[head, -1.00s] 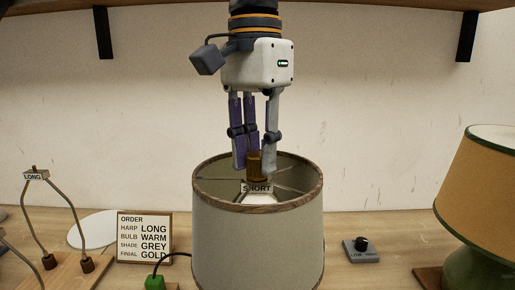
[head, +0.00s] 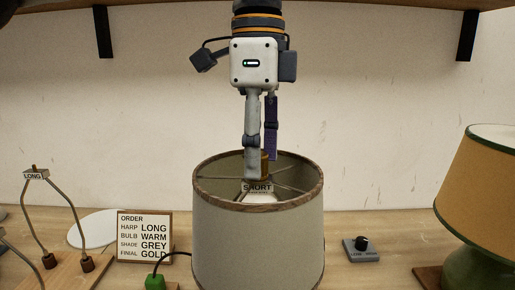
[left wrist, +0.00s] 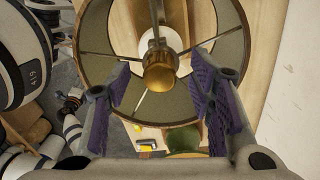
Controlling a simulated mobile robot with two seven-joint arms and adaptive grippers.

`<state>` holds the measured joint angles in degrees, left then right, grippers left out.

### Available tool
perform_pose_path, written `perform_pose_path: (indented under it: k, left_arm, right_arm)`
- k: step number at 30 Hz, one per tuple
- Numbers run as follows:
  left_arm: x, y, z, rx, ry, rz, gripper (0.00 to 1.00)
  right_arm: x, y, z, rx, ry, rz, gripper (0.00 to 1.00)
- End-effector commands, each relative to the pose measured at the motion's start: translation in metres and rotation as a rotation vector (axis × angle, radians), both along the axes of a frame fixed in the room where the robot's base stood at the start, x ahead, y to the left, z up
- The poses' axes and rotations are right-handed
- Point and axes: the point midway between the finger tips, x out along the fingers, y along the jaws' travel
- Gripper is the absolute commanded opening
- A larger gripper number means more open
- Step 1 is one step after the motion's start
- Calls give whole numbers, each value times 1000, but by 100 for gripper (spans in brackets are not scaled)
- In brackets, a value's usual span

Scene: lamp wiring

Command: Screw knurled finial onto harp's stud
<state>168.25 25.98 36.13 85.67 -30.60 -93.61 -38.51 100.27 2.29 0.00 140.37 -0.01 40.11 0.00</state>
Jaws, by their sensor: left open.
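The gold-brown knurled finial (head: 264,165) stands upright at the centre of the grey shade's top, partly hidden behind a finger in the head view. In the left wrist view the finial (left wrist: 160,70) sits between the two fingers, with clear gaps on both sides. My left gripper (head: 261,170) points straight down over it, open and empty. The harp's tag (head: 257,188), reading SHORT, shows just below the finial; the stud itself is hidden. The grey shade (head: 258,240) with a brown rim surrounds the harp. My right gripper is not in view.
An order card (head: 144,238) reads harp LONG, bulb WARM, shade GREY, finial GOLD. A harp tagged LONG (head: 36,172) stands at left. A dimmer box (head: 361,249) and a tan shade on a green lamp (head: 484,200) are at right. A shelf overhangs above.

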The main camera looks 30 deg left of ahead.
Motion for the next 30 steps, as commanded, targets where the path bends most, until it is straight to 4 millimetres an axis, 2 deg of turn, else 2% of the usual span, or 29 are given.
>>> perform_pose_path:
  k: [9, 11, 18, 21, 30]
  left_arm:
    - [0, 0, 1, 0, -1, 1, 58]
    - [1, 0, 8, 0, -3, 3, 58]
    - [2, 0, 58, 1, -4, 2, 58]
    - [2, 1, 70, 1, -2, 2, 58]
    - [2, 1, 75, 0, 0, 0, 58]
  right_arm:
    - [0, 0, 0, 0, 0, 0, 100]
    - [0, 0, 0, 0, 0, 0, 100]
    - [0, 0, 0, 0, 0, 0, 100]
    - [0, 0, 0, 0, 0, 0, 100]
    - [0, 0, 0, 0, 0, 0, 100]
